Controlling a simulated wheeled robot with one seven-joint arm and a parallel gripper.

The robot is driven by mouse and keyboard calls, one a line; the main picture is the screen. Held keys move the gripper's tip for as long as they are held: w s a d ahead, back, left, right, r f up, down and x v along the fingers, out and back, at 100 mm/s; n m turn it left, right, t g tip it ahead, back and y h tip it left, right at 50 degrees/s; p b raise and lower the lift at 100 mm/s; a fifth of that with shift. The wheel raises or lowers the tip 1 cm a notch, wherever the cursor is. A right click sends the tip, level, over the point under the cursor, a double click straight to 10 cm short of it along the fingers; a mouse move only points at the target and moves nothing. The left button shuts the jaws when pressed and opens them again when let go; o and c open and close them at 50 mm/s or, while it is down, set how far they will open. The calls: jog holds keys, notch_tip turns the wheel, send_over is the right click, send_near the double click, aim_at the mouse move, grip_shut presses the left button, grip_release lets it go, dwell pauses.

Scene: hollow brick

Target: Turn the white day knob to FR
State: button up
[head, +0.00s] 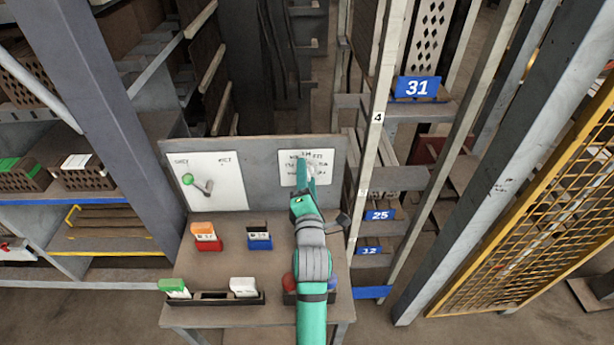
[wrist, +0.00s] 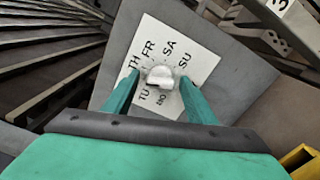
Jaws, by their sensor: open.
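The white day knob (wrist: 160,77) sits on a white plate (wrist: 205,62) with day letters around it. FR is at the upper left of the knob, SA at the upper right, SU at the right, TH at the left and TU at the lower left. I cannot tell which day the knob points to. My gripper (wrist: 158,80) is open, with one teal finger on each side of the knob; contact is not clear. In the head view my gripper (head: 306,180) reaches the plate (head: 290,158) on the upright board and hides part of the knob.
A white panel (head: 225,170) with a green-tipped lever (head: 188,180) is left on the same board (head: 262,175). Card holders (head: 208,243) and a dark tray (head: 212,298) stand on the desk below. A grey post (head: 370,130) rises close to the right.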

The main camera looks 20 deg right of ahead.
jog(key=shift+w, duration=0.25)
jog(key=c, duration=1.1)
jog(key=shift+d+m, duration=0.1)
jog(key=shift+m, duration=0.2)
jog(key=m, duration=0.5)
jog(key=shift+s, duration=0.1)
jog(key=m, duration=0.4)
jog(key=shift+m, duration=0.9)
